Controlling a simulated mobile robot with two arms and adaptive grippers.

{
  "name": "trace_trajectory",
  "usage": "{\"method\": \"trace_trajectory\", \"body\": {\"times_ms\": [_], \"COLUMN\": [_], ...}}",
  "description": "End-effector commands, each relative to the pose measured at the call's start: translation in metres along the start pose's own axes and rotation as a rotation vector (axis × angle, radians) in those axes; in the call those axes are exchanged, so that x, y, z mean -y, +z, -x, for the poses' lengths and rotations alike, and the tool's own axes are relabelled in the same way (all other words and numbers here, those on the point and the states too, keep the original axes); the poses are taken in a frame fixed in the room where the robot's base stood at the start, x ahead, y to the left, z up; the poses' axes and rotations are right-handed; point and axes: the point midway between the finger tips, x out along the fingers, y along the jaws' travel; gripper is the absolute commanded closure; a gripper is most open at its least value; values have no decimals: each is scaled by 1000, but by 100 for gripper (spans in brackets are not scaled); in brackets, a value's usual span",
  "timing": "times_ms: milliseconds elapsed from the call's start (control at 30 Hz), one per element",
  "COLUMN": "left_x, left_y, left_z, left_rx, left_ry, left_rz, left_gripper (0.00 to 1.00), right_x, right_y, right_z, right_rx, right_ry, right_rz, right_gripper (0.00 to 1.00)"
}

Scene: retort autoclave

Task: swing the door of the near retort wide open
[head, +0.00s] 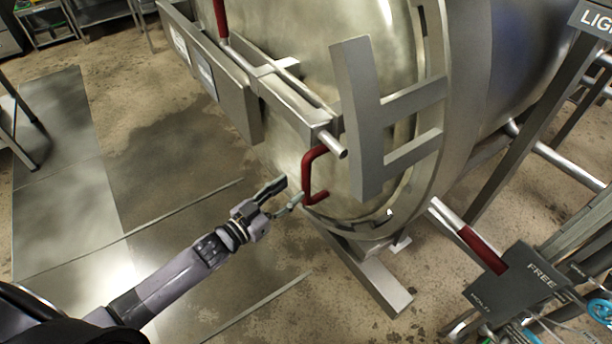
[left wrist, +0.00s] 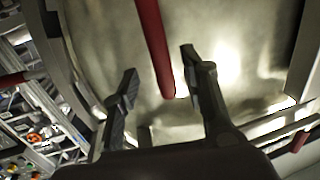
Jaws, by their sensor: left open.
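The near retort's door (head: 285,160) is a big domed metal disc, seen from above in the head view. A red D-shaped handle (head: 308,178) stands out from its lower part, near the door's edge. My left gripper (head: 284,196) is open just left of and close to this handle. In the left wrist view the red handle bar (left wrist: 153,45) runs down between the two open fingers (left wrist: 158,82), with the domed door behind it. I cannot tell whether a finger touches the bar. My right gripper does not show.
A grey crossbar arm (head: 270,88) runs across the door, and an H-shaped bracket (head: 358,115) stands beside the rim. A red-gripped lever (head: 483,249) and a dark sign plate (head: 528,282) are at lower right. The floor (head: 170,150) to the left is mostly clear.

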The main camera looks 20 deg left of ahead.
Motion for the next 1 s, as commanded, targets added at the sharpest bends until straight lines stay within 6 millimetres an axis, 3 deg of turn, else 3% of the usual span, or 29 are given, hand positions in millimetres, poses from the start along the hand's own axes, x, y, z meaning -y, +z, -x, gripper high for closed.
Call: {"method": "trace_trajectory", "body": {"times_ms": [200,400,767,1000], "left_x": [0,0,0,0], "left_y": [-2,-1,0,0], "left_z": [-43,-64,-68,-68], "left_rx": [-3,-1,1,0], "left_ry": [0,0,0,0], "left_rz": [0,0,1,1], "left_gripper": [60,60,60,76], "right_x": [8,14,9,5], "right_y": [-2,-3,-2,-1], "right_z": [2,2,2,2], "right_rx": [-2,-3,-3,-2], "right_ry": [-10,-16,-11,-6], "right_rz": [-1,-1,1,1], "right_gripper": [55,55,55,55]}}
